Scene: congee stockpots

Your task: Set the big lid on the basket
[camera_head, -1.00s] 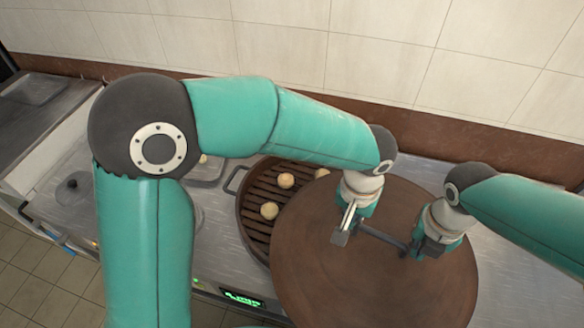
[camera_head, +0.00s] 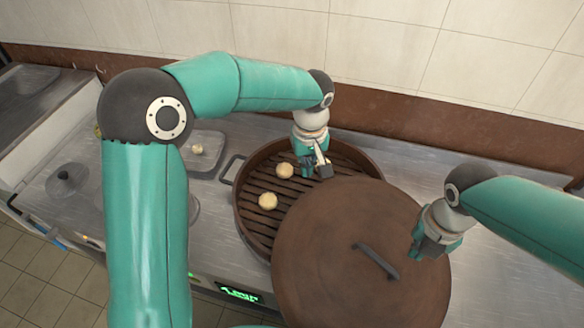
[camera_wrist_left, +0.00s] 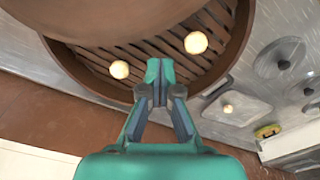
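The big brown lid (camera_head: 330,240) leans over the right front part of the round slatted basket (camera_head: 240,215), with its dark bar handle (camera_head: 376,260) clear of both grippers. In the left wrist view the lid (camera_wrist_left: 90,15) covers the upper left of the basket (camera_wrist_left: 235,45). My left gripper (camera_head: 322,168) is over the back of the basket, behind the lid; its fingertips (camera_wrist_left: 160,68) look closed together with nothing visible between them. My right gripper (camera_head: 425,248) is at the lid's right rim; its fingers are unclear, and I cannot tell whether it touches the lid.
Two pale buns (camera_head: 284,170) (camera_head: 267,200) lie on the basket slats. Left of it are a tray (camera_head: 212,165) with another bun and a small pot lid (camera_head: 66,178). The tiled wall (camera_head: 390,60) bounds the back. The metal counter is free at right.

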